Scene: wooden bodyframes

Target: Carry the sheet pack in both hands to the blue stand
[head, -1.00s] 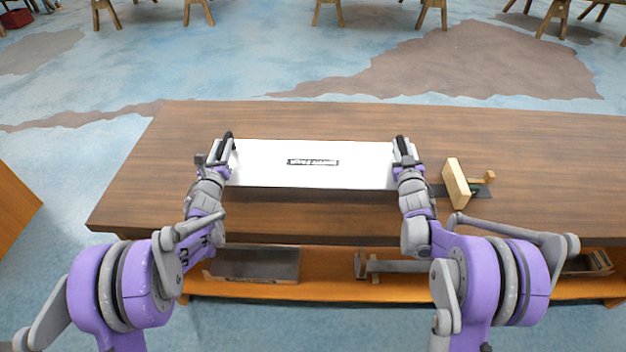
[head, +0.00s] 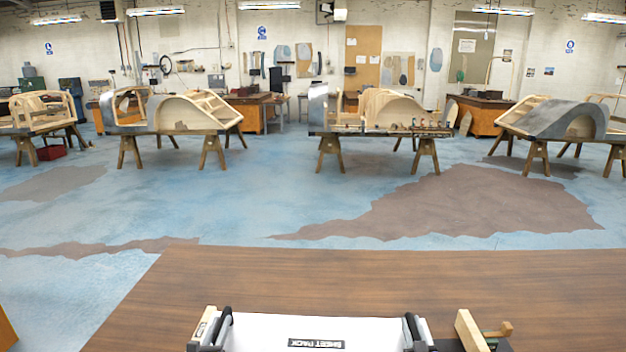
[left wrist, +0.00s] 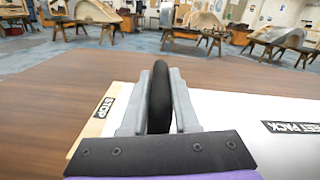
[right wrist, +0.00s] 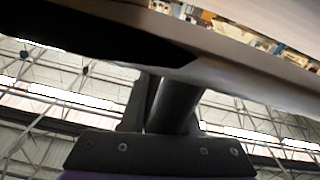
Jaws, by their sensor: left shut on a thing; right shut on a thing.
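The sheet pack (head: 310,332) is a white flat board with a black "SHEET PACK" label, low in the head view at the wooden table's near side. It also shows in the left wrist view (left wrist: 255,105). My left gripper (head: 217,328) is shut on the black handle at its left end; the left wrist view shows the fingers (left wrist: 157,100) around that handle. My right gripper (head: 414,328) is shut on the handle at the right end; its fingers (right wrist: 170,105) also show in the right wrist view. I cannot make out a blue stand.
The brown table (head: 250,280) is clear beyond the pack. A pale STOP block (left wrist: 98,120) lies beside the pack's left end; a wooden block (head: 470,330) stands to its right. Beyond is open blue floor (head: 260,190), then trestles with wooden bodyframes (head: 375,115).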

